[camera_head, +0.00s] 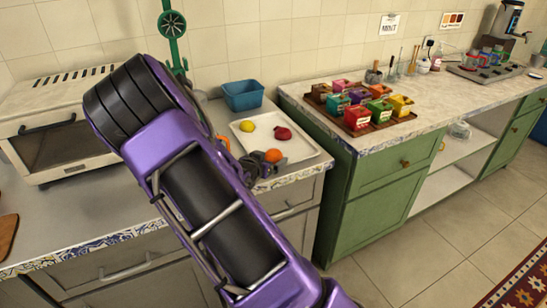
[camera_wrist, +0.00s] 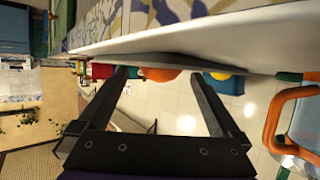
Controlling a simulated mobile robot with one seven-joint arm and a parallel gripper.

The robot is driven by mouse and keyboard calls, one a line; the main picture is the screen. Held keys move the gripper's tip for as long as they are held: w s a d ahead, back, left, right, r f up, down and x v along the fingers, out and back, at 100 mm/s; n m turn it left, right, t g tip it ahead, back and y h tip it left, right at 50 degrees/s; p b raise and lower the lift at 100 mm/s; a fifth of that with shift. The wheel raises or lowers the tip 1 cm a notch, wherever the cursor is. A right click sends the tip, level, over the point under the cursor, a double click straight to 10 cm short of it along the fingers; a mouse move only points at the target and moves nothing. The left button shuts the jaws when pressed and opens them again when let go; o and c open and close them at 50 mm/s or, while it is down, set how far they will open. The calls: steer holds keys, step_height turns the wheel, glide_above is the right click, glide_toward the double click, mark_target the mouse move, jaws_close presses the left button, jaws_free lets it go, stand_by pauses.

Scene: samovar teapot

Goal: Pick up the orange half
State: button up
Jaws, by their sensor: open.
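A round orange fruit piece (camera_head: 273,156) sits at the near side of the white tray in the head view; I cannot tell its cut face. In the wrist view an orange shape (camera_wrist: 160,74) shows between my fingertips, beyond a pale rim that partly hides it. My gripper (camera_head: 259,160) is at the near edge of the tray, close beside the orange piece. In the wrist view my gripper (camera_wrist: 157,76) has its fingers spread wide, with nothing held. Contact with the fruit cannot be made out.
The white tray (camera_head: 305,150) also holds a yellow lemon (camera_head: 248,125) and a dark red fruit (camera_head: 283,133). Another orange shape (camera_head: 223,141) is partly hidden by my arm. A blue bin (camera_head: 243,96) stands behind. Colourful boxes (camera_head: 382,111) stand on the right counter, across a gap.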

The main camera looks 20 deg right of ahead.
steer(key=shift+x, duration=0.9)
steer(key=shift+c, duration=0.3)
steer(key=c, duration=1.2)
steer(key=shift+r, duration=0.15)
steer(key=shift+c, duration=0.2)
